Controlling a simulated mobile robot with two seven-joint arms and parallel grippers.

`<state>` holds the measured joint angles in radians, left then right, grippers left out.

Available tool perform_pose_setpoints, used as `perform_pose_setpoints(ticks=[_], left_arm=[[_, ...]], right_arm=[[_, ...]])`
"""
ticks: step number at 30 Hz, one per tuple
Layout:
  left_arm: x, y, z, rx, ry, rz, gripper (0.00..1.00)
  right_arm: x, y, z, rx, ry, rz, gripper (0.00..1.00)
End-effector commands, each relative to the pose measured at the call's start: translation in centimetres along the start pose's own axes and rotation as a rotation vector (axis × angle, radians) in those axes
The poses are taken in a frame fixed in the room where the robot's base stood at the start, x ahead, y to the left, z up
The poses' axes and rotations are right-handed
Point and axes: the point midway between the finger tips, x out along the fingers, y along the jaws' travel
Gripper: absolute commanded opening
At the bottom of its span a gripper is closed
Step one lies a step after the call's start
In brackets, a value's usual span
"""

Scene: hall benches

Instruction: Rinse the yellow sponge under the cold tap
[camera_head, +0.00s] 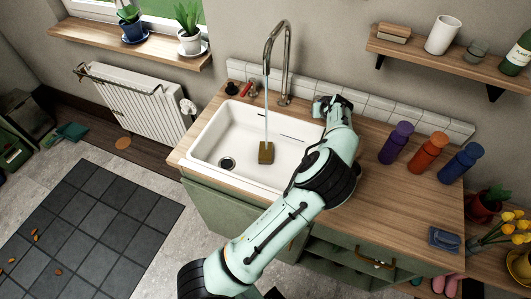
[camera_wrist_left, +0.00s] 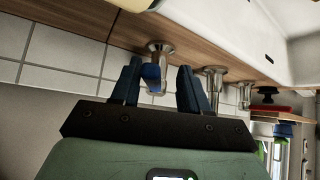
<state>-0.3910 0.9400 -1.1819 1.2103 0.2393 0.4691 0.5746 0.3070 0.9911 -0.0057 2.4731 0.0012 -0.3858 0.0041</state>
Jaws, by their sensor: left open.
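The yellow sponge (camera_head: 266,153), dull brownish yellow here, lies in the white sink (camera_head: 212,134). A pale water stream (camera_head: 266,110) runs from the curved metal spout (camera_head: 288,58) down onto it. My left gripper (camera_head: 326,104) is at the counter behind the sink's right back corner. In the left wrist view the left gripper (camera_wrist_left: 158,68) is open, with its dark fingers on either side of a blue tap handle (camera_wrist_left: 152,76) on a metal base. I cannot tell whether they touch it. In the head view the gripper hides this handle. My right gripper is not in view.
A red tap handle (camera_head: 249,89) and a black knob (camera_head: 231,88) stand left of the spout. A shelf (camera_head: 440,58) hangs above. The counter front is mostly clear.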

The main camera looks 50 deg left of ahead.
Motion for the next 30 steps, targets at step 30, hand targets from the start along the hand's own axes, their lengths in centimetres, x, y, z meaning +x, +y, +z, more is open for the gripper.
perform_pose_setpoints(ticks=[30], left_arm=[[0.8,-3.2,-0.2,0.297,-0.001,0.28,0.45]], right_arm=[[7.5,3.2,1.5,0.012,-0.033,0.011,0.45]])
